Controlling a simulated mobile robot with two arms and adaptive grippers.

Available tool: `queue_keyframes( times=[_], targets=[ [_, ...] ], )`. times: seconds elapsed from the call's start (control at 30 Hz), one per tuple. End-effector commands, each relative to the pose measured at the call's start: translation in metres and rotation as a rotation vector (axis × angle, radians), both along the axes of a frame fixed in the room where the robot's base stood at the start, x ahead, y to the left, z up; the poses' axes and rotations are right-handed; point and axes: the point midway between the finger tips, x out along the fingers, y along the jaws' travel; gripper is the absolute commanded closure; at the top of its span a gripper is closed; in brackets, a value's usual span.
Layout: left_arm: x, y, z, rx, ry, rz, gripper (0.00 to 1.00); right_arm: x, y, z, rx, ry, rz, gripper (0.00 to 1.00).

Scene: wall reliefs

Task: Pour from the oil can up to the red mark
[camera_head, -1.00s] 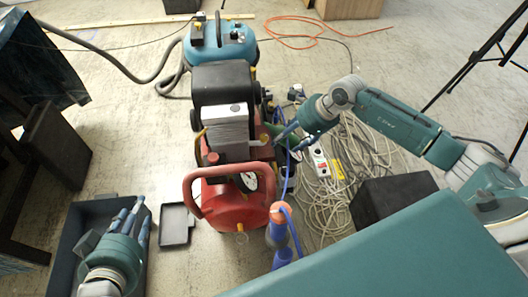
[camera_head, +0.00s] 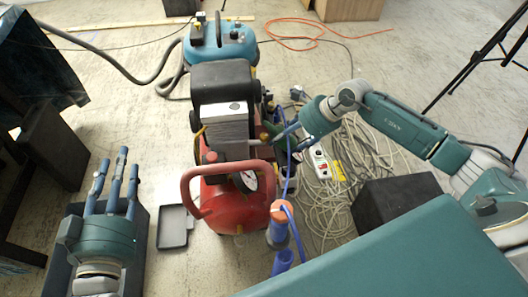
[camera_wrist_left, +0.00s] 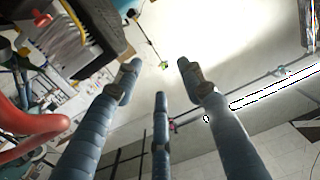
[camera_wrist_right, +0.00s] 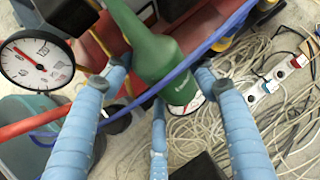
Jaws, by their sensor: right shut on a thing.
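A green bottle-shaped can (camera_wrist_right: 165,58), which I take as the oil can, is between the blue fingers of my right gripper (camera_wrist_right: 160,82) in the right wrist view. The gripper is shut on it, and the can is tilted. In the head view my right gripper (camera_head: 280,138) is at the right side of the red compressor (camera_head: 238,205), and the can is mostly hidden there. I cannot make out the red mark. My left gripper (camera_head: 118,166) is open and empty at the lower left; its spread fingers also show in the left wrist view (camera_wrist_left: 158,75).
The compressor has a red handle and a round gauge (camera_head: 244,180); the gauge shows larger in the right wrist view (camera_wrist_right: 38,62). Coiled cables (camera_head: 375,150) and a power strip (camera_head: 321,163) lie at right. A black box (camera_head: 395,205) and small dark tray (camera_head: 174,226) stand nearby.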

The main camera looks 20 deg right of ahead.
Motion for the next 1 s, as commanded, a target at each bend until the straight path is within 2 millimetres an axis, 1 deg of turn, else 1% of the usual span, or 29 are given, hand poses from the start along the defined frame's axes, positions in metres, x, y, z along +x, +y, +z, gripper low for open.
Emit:
queue_keyframes(
  times=[0.03,0.4,0.53,0.8,1.0],
  targets=[
    [0.001,-0.001,0.004,-0.007,-0.024,-0.002,0.6,-0.001,-0.001,-0.004,0.001,0.003,-0.002,0.8],
    [-0.001,-0.006,0.048,-0.055,-0.211,-0.013,0.6,0.0,0.0,-0.006,0.035,-0.006,-0.001,0.8],
    [-0.003,-0.007,0.059,-0.068,-0.258,-0.015,0.6,0.0,0.001,-0.006,0.042,-0.008,-0.003,0.8],
    [-0.004,-0.007,0.063,-0.072,-0.273,-0.016,0.6,-0.001,0.001,-0.006,0.045,-0.008,-0.003,0.8],
    [-0.003,-0.006,0.058,-0.065,-0.247,-0.015,0.6,-0.001,0.001,-0.004,0.044,-0.007,-0.002,0.8]
  ],
)
